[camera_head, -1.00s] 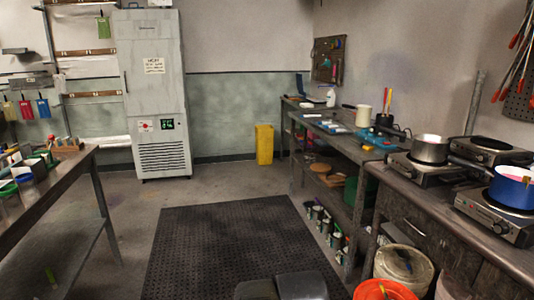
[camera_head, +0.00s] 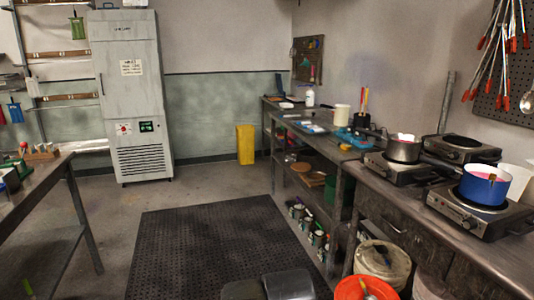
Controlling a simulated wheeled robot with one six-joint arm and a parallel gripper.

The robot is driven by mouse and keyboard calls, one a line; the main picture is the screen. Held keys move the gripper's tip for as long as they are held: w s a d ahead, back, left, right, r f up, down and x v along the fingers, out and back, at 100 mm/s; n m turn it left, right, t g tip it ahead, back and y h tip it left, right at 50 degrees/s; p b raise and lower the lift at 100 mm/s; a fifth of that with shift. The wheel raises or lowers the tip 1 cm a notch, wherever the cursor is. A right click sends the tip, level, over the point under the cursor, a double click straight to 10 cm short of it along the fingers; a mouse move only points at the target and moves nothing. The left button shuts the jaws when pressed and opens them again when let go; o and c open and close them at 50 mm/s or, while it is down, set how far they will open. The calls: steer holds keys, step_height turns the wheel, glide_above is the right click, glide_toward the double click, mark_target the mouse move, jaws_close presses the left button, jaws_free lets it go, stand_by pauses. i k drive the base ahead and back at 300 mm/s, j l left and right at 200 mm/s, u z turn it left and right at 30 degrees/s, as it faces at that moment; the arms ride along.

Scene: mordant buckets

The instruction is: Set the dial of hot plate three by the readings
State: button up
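Three hot plates stand on the bench at the right. The nearest hot plate (camera_head: 452,213) carries a blue pot (camera_head: 482,188) with pink liquid and a stick in it. Its front panel bears a dial (camera_head: 470,222), whose setting is too small to read. A second hot plate (camera_head: 385,173) to the left carries a steel pot (camera_head: 403,150). A third hot plate (camera_head: 455,152), behind, is bare on top. I see no number labels, so I cannot tell which is hot plate three. No readings are legible on them.
A black mat (camera_head: 205,240) covers the clear floor. A tall grey cabinet (camera_head: 127,85) with a small green display stands at the back; a workbench (camera_head: 60,182) is at left.

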mark_target(386, 175)
steer(key=i+j+z, duration=0.15)
steer(key=i+z, duration=0.15)
steer(key=i, duration=0.25)
steer(key=i+j+z, duration=0.3)
steer(key=i, duration=0.25)
steer(key=i+j+z, duration=0.25)
steer(key=i+j, duration=0.15)
steer(key=i, duration=0.1)
